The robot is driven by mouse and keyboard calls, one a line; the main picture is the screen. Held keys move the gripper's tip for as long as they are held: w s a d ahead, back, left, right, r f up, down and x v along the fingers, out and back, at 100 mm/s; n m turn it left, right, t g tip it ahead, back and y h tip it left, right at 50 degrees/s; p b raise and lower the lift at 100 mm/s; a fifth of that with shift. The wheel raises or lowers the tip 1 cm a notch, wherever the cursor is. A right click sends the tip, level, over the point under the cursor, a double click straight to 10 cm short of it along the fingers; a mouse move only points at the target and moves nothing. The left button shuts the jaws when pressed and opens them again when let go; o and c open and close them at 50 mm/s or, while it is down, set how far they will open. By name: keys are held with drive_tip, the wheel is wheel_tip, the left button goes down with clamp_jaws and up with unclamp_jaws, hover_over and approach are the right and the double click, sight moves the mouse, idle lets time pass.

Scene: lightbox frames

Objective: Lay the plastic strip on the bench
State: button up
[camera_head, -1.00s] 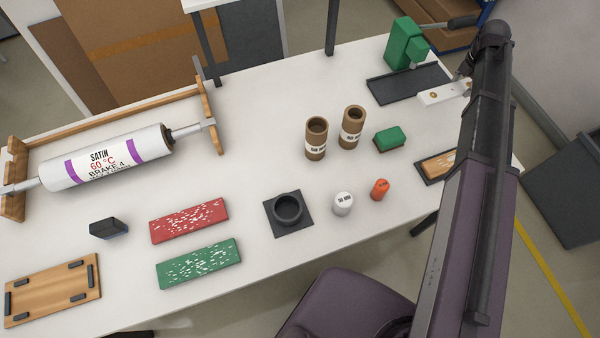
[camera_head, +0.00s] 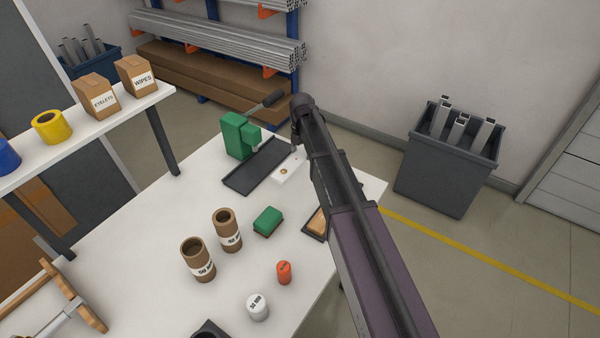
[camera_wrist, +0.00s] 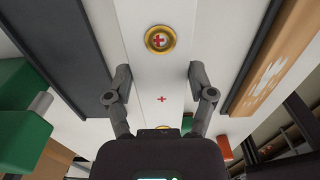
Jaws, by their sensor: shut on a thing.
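The plastic strip is white with brass eyelets; it runs down the middle of the wrist view (camera_wrist: 161,70), one eyelet ringing a small red cross. Another red cross is printed nearer my gripper (camera_wrist: 161,98). My gripper's two fingers are shut on the strip's sides. In the head view the strip (camera_head: 287,172) shows over the white bench (camera_head: 150,235), beside the black tray of the green press. I cannot tell whether the strip touches the bench.
The green press (camera_head: 236,135) stands behind its black tray (camera_head: 244,182), left of the strip. A wooden block (camera_head: 317,221) in a dark holder lies on the right. A green block (camera_head: 267,221), brown tubes (camera_head: 228,230), and orange (camera_head: 284,272) and white (camera_head: 257,307) cylinders stand nearer.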

sight(302, 172)
drive_tip(key=shift+f+b, duration=1.35)
drive_tip(key=shift+f, duration=0.4)
drive_tip(key=shift+f+b, duration=1.85)
drive_tip(key=shift+b, duration=0.05)
drive_tip(key=shift+f, duration=0.1)
drive_tip(key=o, duration=1.2)
wheel_tip(302, 172, up, 12)
drive_tip(key=p, duration=1.2)
